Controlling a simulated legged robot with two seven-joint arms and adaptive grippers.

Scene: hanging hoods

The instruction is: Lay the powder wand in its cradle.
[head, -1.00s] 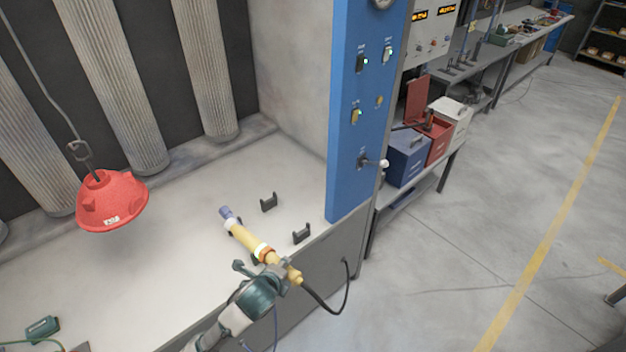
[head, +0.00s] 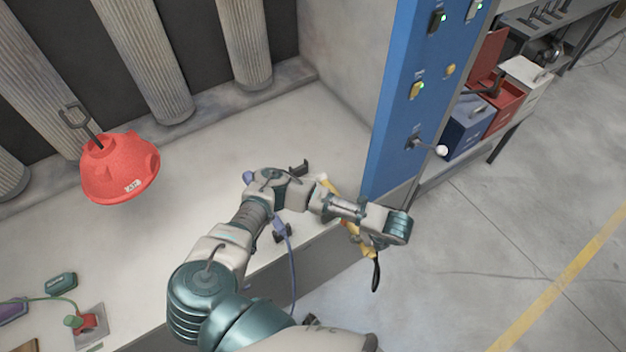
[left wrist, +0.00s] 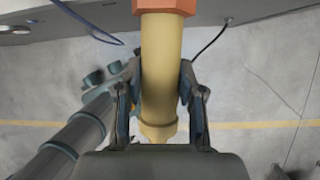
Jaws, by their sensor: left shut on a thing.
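The yellow powder wand (head: 368,248) is at the bench's front right corner in the head view. My forearm and wrist cover much of it. A black hose hangs from its lower end. My left gripper (left wrist: 161,105) is shut on the wand's yellow body, with one finger on each side in the left wrist view. An orange collar (left wrist: 165,6) is at that view's top edge. One dark cradle bracket (head: 298,167) shows beyond my arm, and another dark bracket (head: 282,233) is below it. I cannot tell whether the wand touches any bracket. My right gripper is not in view.
A red hood (head: 120,168) hangs over the bench (head: 190,190) at left. A blue switch panel (head: 405,110) with a protruding lever (head: 428,146) stands close right of the wand. Coloured bins (head: 490,110) are beyond it. Open floor lies at right.

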